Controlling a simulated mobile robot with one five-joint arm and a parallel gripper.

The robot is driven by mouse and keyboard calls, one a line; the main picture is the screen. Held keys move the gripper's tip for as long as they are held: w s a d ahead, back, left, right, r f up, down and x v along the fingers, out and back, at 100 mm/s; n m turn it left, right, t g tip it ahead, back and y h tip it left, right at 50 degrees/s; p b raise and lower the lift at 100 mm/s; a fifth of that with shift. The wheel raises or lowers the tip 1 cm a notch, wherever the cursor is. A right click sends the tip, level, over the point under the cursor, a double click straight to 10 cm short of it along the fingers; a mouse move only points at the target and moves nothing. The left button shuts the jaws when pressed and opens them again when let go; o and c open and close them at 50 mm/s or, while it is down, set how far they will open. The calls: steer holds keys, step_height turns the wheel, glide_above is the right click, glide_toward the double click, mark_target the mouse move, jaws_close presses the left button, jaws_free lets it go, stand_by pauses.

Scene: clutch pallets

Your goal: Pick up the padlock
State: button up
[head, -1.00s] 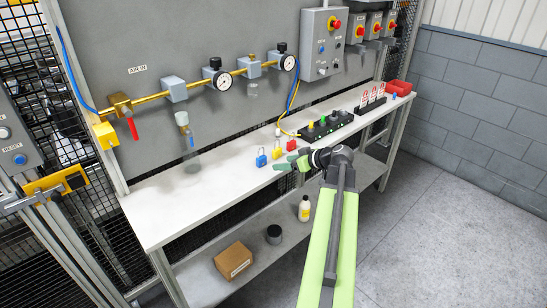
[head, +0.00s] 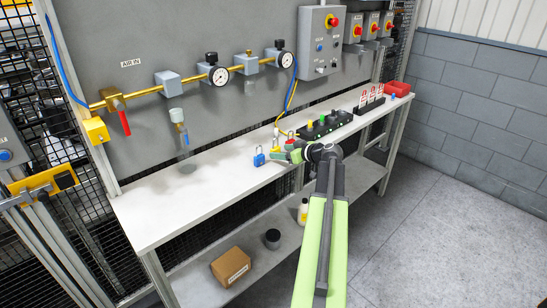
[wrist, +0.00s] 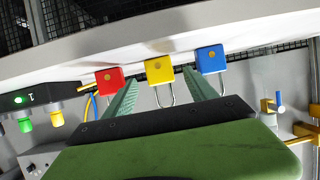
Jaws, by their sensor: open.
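Three padlocks stand in a row on the white bench: a blue padlock (head: 259,160), a yellow one and a red one. In the wrist view the red padlock (wrist: 110,82) is at left, the yellow padlock (wrist: 160,70) in the middle and the blue one (wrist: 211,59) at right. My gripper (wrist: 160,80) is open, with its green fingers on either side of the yellow padlock in that view. Contact cannot be told. In the head view my gripper (head: 280,155) is beside the row and partly hides the yellow and red padlocks.
A black block with coloured buttons (head: 322,126) stands right of the padlocks, with red-and-white tags and a red bin (head: 397,88) beyond. A brass pipe with gauges (head: 218,75) runs along the panel behind. The bench's left part (head: 165,205) is clear.

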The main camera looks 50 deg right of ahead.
mark_target(277, 151)
steer(key=shift+b+x, duration=0.95)
steer(key=shift+x, duration=1.7)
jaws_close()
step_height(277, 151, up, 10)
steer(key=p, duration=1)
steer(key=shift+r, duration=0.2)
steer(key=shift+f, duration=0.15)
